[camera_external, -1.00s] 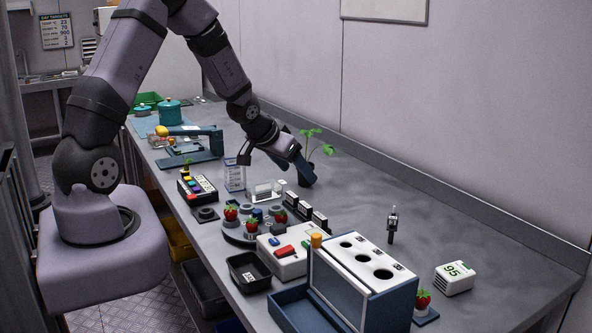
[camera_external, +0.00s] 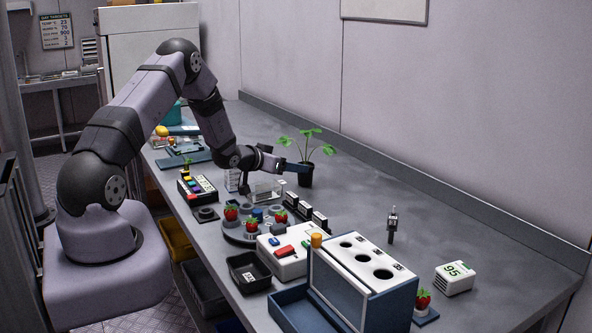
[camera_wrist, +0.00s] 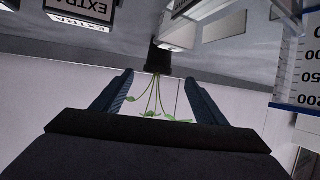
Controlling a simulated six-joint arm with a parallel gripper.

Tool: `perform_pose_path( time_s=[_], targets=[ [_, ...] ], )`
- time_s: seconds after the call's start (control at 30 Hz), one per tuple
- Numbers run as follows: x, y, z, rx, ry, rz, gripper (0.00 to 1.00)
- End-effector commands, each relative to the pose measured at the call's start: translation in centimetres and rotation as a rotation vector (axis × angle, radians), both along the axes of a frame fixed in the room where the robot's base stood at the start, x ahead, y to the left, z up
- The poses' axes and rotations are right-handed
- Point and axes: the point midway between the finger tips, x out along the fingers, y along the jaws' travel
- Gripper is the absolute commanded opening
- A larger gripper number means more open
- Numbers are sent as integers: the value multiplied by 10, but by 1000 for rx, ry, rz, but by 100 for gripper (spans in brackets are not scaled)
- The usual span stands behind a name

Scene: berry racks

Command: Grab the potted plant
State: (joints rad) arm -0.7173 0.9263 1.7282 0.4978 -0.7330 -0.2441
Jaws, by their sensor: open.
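The potted plant is a small black pot (camera_external: 306,174) with thin green stems and broad leaves (camera_external: 307,141), upright on the bench toward the back wall. My gripper (camera_external: 295,165) points right at the plant, low over the bench, its fingers close to the pot's left side. In the wrist view the picture is upside down; the pot (camera_wrist: 158,60) and stems lie ahead, between the lines of my two spread fingers (camera_wrist: 152,95). I cannot tell exactly how far the fingertips are from the pot.
A clear box (camera_external: 266,190), black label blocks (camera_external: 304,212) and a round strawberry holder (camera_external: 240,229) stand near the gripper. A blue-and-white rack (camera_external: 366,262) stands in front, with a white "95" device (camera_external: 455,277) right. The bench right of the plant is mostly free.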

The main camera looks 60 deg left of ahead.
Motion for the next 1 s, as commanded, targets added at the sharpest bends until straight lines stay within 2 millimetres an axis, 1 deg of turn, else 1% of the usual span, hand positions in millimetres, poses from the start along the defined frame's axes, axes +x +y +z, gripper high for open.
perform_pose_path(
  time_s=[0.27,0.37,0.7,0.83,1.0],
  targets=[
    [4,1,-2,0,1,0,66],
    [10,2,-4,-1,2,-1,66],
    [39,11,-17,-2,2,0,66],
    [45,13,-20,-1,1,0,66],
    [47,14,-22,-2,2,0,66]
  ],
)
